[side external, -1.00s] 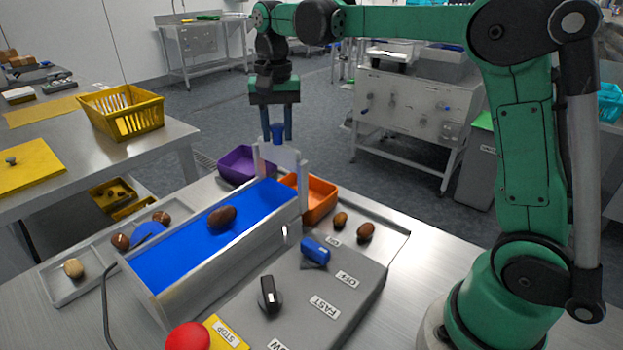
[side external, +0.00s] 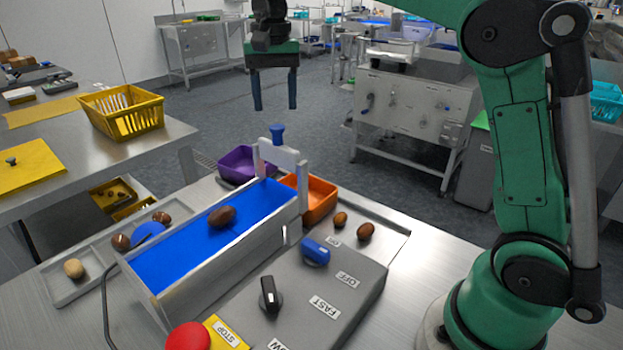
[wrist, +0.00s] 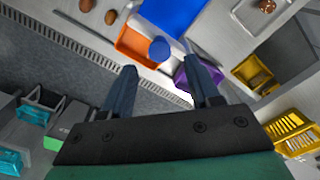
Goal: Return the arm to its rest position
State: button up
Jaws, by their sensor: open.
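My green arm holds my gripper (side external: 274,106) high above the far end of the small conveyor. Its two dark blue fingers point down and stand apart, with nothing between them. The fingers also show in the wrist view (wrist: 160,80). Below it is a white gate with a blue knob (side external: 277,134), clear of the fingers. The blue belt (side external: 180,252) carries one brown date (side external: 222,217). A purple bin (side external: 237,163) and an orange bin (side external: 322,198) stand by the belt's far end.
A grey control box has a blue switch (side external: 315,252), a black knob (side external: 270,296) and a red stop button (side external: 188,337). Several dates lie in side trays, including a pale one (side external: 74,268). A yellow basket (side external: 122,112) stands on the left table. Space around my gripper is clear.

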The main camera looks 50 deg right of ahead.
jog(key=shift+r, duration=0.15)
jog(key=shift+s+a+n, duration=0.2)
jog(key=shift+s+n, duration=0.1)
jog(key=s+a+f+n+t, duration=0.4)
jog(key=s+f+n+t, duration=0.3)
jog(key=s+f, duration=0.3)
jog(key=shift+s+n, duration=0.7)
jog(key=shift+s, duration=0.15)
dwell(0.5)
